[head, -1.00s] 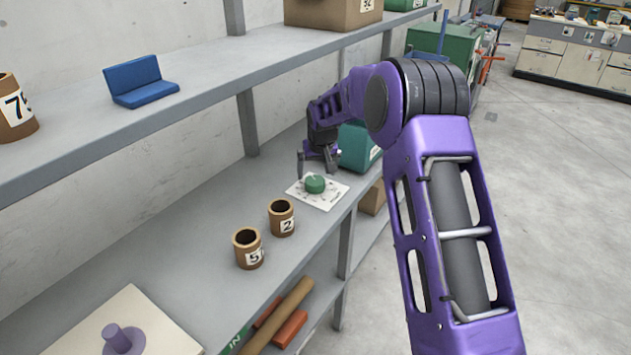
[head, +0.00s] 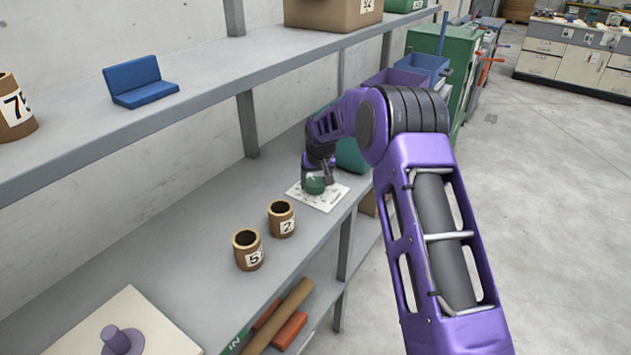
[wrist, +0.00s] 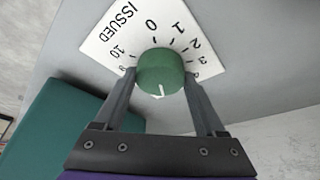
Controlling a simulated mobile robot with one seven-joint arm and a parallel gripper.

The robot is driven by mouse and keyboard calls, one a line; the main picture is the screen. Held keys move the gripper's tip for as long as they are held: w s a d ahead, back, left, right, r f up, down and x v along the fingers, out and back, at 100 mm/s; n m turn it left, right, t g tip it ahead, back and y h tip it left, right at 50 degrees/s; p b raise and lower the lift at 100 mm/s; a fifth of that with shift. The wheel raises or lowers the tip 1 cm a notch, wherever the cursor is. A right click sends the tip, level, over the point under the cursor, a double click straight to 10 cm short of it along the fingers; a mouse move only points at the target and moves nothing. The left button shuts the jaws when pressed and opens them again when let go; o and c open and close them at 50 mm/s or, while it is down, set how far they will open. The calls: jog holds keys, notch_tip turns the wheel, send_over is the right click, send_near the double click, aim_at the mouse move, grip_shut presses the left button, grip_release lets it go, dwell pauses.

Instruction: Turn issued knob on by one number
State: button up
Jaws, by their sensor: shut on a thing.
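The issued knob is a round green knob (wrist: 160,72) on a white dial plate (wrist: 110,38), which lies on the lower shelf. In the wrist view the plate reads ISSUED, with 0, 1, 2, 3 and 9, 10 showing around the knob; the other numbers are hidden. A white pointer mark on the knob points toward the bottom of the picture, between my fingers. My gripper (wrist: 160,76) is shut on the knob, one finger on each side. In the head view my gripper (head: 317,180) is down at the knob (head: 315,186) on the plate (head: 325,200).
Two numbered brown tubes (head: 281,218) (head: 248,250) stand on the shelf in front. A teal box (head: 350,156) is close behind my gripper. The upper shelf (head: 200,92) runs above, held by grey posts (head: 247,122). A board with a purple peg (head: 150,315) lies at the near end.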

jog(key=c, duration=0.4)
jog(key=shift+a+f+m+h+b, duration=0.15)
jog(key=shift+m+h+b, duration=0.55)
jog(key=shift+m, duration=0.6)
jog(key=shift+m+h+b, duration=0.4)
jog(key=shift+m, duration=1.1)
jog(key=o, duration=1.3)
jog(key=p+v, duration=0.1)
jog(key=v, duration=1.6)
jog(key=shift+a+r+p, duration=0.25)
jog(key=shift+r+p, duration=0.05)
jog(key=shift+r, duration=0.05)
